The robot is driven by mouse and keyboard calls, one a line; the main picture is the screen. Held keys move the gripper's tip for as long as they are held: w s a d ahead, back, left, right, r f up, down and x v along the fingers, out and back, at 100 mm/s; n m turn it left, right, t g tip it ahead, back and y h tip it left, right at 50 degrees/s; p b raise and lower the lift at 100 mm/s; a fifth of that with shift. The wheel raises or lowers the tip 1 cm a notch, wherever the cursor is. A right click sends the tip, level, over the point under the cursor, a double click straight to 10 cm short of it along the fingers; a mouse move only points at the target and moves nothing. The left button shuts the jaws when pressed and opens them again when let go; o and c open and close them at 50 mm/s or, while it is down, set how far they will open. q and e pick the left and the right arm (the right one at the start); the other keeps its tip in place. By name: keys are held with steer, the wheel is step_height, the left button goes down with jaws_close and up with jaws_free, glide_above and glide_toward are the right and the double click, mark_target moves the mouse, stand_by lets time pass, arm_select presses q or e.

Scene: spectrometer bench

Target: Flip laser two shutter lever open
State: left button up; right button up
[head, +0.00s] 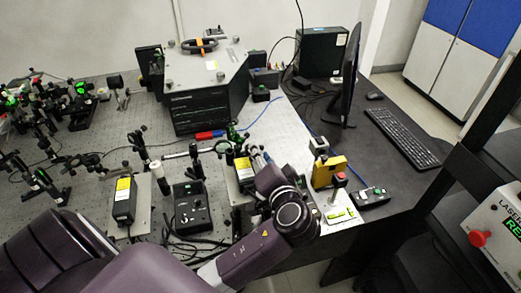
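My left gripper (259,158) reaches in over the bench, partly hidden behind my purple wrist. It is at a small black laser box with a yellow label (242,165), just right of it in the picture. Whether the fingers touch the box is not clear, nor whether they are open or shut. A second laser box with a yellow label (123,190) stands on a plate further left. I cannot read which one is laser two, and I cannot make out a shutter lever. My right gripper is not in view.
A black control box (189,207) stands between the two laser boxes. A yellow block (328,171) and a small button box (371,197) are to the right. A large dark instrument (207,102) stands behind. Optics posts crowd the left. A monitor (350,78) and keyboard (402,136) are at right.

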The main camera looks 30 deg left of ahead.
arm_select(q)
steer(key=shift+w+a, duration=0.15)
steer(key=shift+w, duration=0.05)
jaws_close()
steer(key=shift+w+d+f+m+g+y+p, duration=0.15)
steer(key=shift+f+m+p, duration=0.1)
steer(key=shift+m+p, duration=0.2)
steer(key=shift+w+d+f+m+g+y+p, duration=0.1)
steer(key=shift+f+m+g+y+p, duration=0.1)
steer(key=shift+m+p, duration=0.25)
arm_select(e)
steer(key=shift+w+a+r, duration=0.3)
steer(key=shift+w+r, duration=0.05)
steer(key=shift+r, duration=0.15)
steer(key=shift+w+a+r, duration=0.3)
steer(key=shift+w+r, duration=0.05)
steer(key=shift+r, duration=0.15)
